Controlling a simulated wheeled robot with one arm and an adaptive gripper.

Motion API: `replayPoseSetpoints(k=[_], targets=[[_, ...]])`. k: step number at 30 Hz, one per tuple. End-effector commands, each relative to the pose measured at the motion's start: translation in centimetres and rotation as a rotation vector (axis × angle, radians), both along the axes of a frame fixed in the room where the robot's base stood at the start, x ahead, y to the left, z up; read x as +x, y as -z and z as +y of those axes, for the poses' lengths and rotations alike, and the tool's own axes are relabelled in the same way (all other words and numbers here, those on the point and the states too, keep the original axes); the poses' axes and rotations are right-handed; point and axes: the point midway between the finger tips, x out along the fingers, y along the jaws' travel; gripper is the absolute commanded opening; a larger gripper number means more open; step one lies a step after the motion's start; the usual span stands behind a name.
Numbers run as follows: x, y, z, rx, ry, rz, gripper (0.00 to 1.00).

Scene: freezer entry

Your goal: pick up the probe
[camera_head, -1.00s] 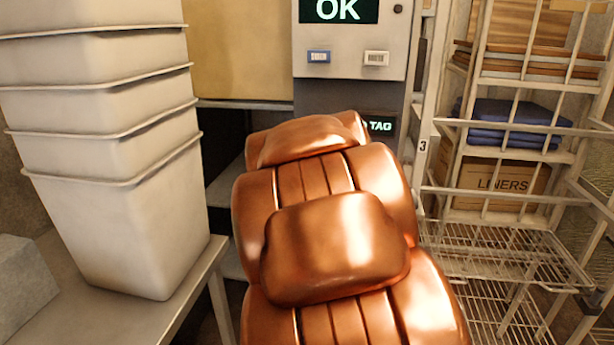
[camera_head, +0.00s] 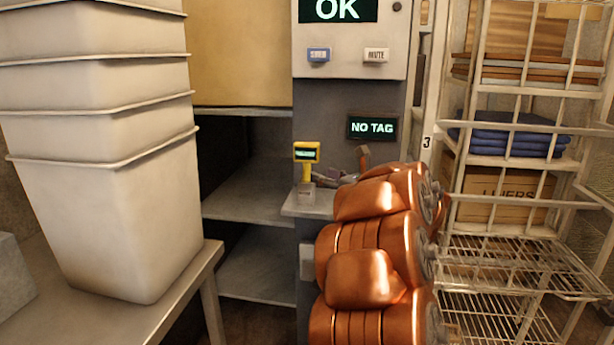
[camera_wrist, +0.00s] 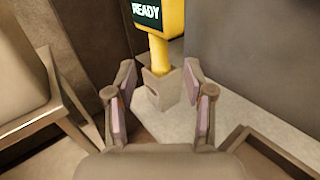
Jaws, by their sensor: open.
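The probe (camera_head: 306,153) is yellow with a small dark display and stands upright in a grey holder (camera_head: 306,193) on a small ledge. In the wrist view the probe (camera_wrist: 165,22) shows its yellow body, a neck going down into the holder (camera_wrist: 163,88), and a display reading READY. Its top is cut off by the frame. My gripper (camera_wrist: 160,78) is open and empty, its two fingers spread to either side of the holder in the picture. In the head view my gripper (camera_head: 333,178) is small, just right of the probe, partly hidden by my arm.
A grey cabinet carries an OK screen (camera_head: 338,10) and a NO TAG display (camera_head: 371,127) above the ledge (camera_head: 300,209). Stacked white bins (camera_head: 105,220) stand on a table at left. A wire rack (camera_head: 520,250) with blue cloths and a box is at right.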

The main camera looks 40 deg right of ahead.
Motion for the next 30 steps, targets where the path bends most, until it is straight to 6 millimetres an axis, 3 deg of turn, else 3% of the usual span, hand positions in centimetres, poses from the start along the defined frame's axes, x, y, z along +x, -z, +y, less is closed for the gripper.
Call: replayPoseSetpoints(k=[5,24,30], targets=[[0.0,0.6,0.3,-0.04,-0.041,-0.004,0.53],[6.7,0.1,-0.1,-0.04,-0.042,-0.004,0.53],[7.4,0.2,-0.3,-0.04,-0.037,-0.003,0.53]])
